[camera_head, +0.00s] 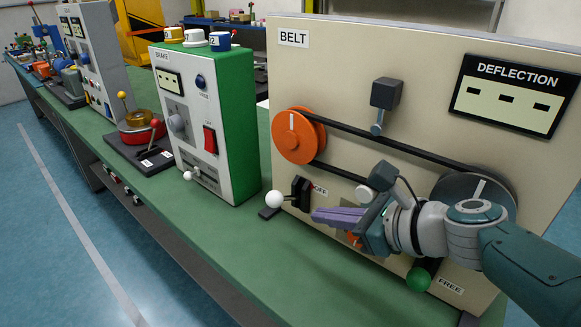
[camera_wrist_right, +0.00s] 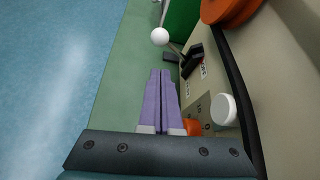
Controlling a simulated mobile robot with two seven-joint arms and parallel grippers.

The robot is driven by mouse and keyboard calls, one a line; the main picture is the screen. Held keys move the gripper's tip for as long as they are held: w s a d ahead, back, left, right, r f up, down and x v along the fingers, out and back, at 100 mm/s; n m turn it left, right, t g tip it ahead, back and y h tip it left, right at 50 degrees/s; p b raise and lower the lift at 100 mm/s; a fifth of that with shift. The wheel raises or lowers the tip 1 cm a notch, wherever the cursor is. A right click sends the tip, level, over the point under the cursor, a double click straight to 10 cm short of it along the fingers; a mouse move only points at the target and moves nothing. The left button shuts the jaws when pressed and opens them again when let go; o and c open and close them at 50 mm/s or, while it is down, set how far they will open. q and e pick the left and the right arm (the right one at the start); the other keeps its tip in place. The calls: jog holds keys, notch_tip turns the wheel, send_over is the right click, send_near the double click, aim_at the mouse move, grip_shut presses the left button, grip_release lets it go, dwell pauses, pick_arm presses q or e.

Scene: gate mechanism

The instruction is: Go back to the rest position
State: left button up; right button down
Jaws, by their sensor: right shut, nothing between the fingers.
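My right gripper (camera_head: 338,218) is in front of the lower part of the beige belt panel (camera_head: 340,70), with its arm coming in from the right. Its purple fingers are together with nothing between them, and they also show in the right wrist view (camera_wrist_right: 161,100). The fingers point left, toward a lever with a white ball knob (camera_head: 275,199), and are apart from it. The white knob also shows in the wrist view (camera_wrist_right: 160,36), beyond the fingertips. My left gripper is not in view.
The belt panel carries an orange pulley (camera_head: 298,136), a grey pulley (camera_head: 474,190), a black belt, a green knob (camera_head: 419,279) and a deflection display (camera_head: 514,94). A green and white box (camera_head: 207,115) stands to its left on the green bench (camera_head: 230,240). The blue floor (camera_head: 60,270) in front is clear.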

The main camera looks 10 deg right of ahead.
jog(key=s+d+n+g+h, duration=0.1)
jog(key=s+n+g+h, duration=0.15)
jog(key=s+n, duration=0.9)
jog(key=s+d+n+g+h, duration=0.2)
jog(key=s+n+g, duration=0.2)
jog(key=s+n, duration=0.75)
jog(key=s+d+r+n+h, duration=0.1)
jog(key=s+r+n+h, duration=0.1)
jog(key=s+r+n, duration=0.4)
notch_tip(320, 180, up, 35)
jog(key=p, duration=3.6)
jog(key=shift+s+d, duration=0.15)
jog(key=shift+d, duration=0.05)
